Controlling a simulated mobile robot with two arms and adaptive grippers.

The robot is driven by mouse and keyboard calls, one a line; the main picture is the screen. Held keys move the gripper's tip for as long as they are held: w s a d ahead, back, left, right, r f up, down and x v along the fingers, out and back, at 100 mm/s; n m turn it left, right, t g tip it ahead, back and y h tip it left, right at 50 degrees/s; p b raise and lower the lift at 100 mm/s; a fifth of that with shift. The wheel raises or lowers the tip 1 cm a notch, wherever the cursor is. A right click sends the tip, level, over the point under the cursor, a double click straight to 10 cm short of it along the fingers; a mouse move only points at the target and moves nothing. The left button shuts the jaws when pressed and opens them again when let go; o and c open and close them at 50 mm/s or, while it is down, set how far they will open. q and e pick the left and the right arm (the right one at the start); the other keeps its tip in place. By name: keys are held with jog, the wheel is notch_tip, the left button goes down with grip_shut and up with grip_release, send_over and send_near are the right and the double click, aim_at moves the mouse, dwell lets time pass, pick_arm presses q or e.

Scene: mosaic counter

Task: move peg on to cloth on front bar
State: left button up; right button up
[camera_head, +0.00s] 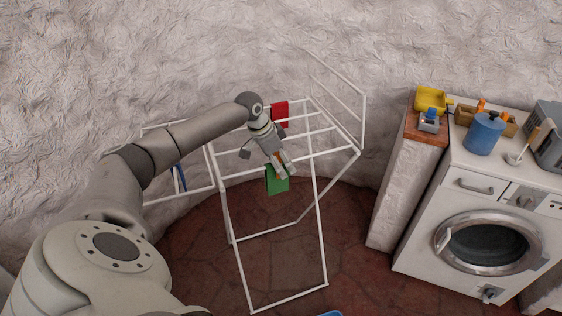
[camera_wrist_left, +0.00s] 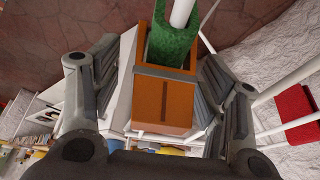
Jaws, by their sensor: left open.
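The green cloth (camera_head: 277,184) hangs over the front bar of the white drying rack (camera_head: 240,221). The orange-brown peg (camera_wrist_left: 164,105) fills the middle of the left wrist view. Its far end straddles the green cloth (camera_wrist_left: 172,42) where the cloth wraps the white bar. My left gripper (camera_head: 281,166) is at the front bar, just above the cloth. Its fingers are open, one on each side of the peg, with small gaps visible in the wrist view. The peg is mostly hidden by the gripper in the head view. My right gripper is not in view.
A red cloth (camera_head: 280,112) hangs on a bar farther back. Something blue (camera_head: 179,178) is at the rack's left wing. On the right stand a washing machine (camera_head: 486,245), a yellow container (camera_head: 432,99) and a blue pot (camera_head: 484,134). A rough wall is behind the rack.

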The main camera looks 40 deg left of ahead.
pick_arm(q)
jog(key=v, duration=1.2)
jog(key=shift+f, duration=0.1)
